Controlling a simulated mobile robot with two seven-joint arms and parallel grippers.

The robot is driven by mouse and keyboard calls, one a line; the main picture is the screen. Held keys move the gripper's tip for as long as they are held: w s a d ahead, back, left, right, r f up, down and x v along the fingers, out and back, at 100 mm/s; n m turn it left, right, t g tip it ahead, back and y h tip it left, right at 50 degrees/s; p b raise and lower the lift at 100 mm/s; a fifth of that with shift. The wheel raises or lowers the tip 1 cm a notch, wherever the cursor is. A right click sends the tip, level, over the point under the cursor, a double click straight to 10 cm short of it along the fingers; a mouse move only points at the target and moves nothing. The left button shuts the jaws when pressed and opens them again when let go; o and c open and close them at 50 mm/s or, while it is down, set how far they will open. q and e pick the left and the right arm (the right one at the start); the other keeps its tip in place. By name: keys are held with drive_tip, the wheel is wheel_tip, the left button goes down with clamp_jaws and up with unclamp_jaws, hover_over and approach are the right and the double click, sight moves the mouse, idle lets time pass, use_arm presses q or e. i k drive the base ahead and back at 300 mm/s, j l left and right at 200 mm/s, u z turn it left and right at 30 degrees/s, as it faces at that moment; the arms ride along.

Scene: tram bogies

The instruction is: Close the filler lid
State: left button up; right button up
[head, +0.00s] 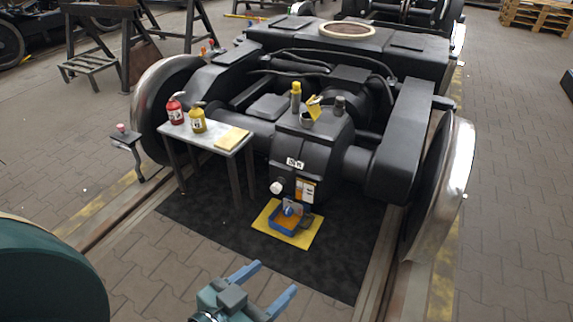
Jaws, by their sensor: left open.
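My right gripper is not in view.
A yellow-capped post (296,95) and a dark knob (339,105) flank the lid. A small table (212,138) holds red (176,111) and yellow (198,119) bottles. The dark floor mat (335,262) has clear room.

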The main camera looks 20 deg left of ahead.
sight(318, 107)
drive_tip(key=i+j, duration=0.15)
drive_tip(key=i, duration=0.2)
drive_tip(key=i+j, duration=0.15)
drive_tip(key=i, duration=0.2)
drive_tip(key=i+j+z, duration=0.1)
drive_tip(key=i, duration=0.3)
